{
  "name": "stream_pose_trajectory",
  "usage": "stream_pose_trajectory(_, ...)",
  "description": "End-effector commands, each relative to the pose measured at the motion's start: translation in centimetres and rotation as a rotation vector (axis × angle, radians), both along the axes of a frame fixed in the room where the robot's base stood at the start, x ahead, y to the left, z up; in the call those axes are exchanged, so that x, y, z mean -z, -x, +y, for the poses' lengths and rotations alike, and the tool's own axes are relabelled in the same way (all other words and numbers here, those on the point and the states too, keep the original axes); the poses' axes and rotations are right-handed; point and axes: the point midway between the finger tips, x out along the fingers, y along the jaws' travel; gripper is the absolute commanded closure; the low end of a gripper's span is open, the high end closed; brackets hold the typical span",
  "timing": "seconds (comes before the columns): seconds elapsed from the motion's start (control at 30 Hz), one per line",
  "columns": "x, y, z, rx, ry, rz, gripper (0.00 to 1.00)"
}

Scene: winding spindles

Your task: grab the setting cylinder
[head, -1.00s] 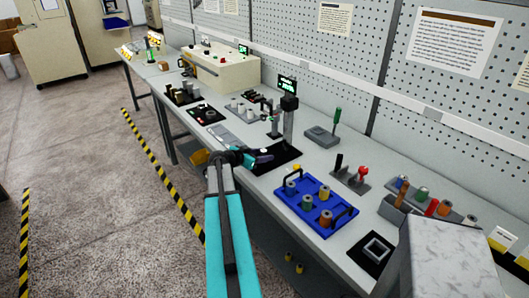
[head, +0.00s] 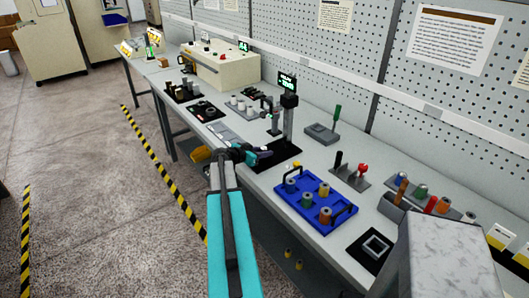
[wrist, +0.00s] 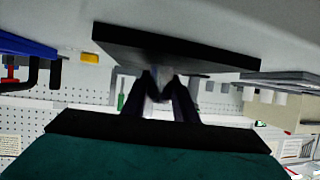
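My gripper (head: 258,155) is at the end of the teal arm, low over the bench at the black base plate (head: 285,150) of the upright gauge with a green display (head: 288,82). In the wrist view, two dark fingers (wrist: 158,82) stand apart under the edge of the black plate (wrist: 175,50), in a picture that looks upside down. A blurred pale patch shows between them; I cannot tell whether it is the setting cylinder or background. I cannot make out the setting cylinder for sure; the gripper may hide it in the head view.
A blue tray (head: 288,202) with several spools and black handles stands nearer on the bench. A pegboard wall runs behind.

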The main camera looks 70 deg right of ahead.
Motion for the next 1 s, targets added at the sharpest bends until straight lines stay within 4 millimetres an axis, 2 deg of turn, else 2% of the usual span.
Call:
stream_pose_trajectory(0.53, -0.5, 0.0, 0.0, 0.0, 0.001, 0.0, 1.0)
stream_pose_trajectory(0.93, -3.6, 0.0, 0.0, -0.001, 0.003, 0.0, 1.0)
stream_pose_trajectory(1.0, -3.5, 0.2, 1.2, -0.001, 0.002, 0.0, 1.0)
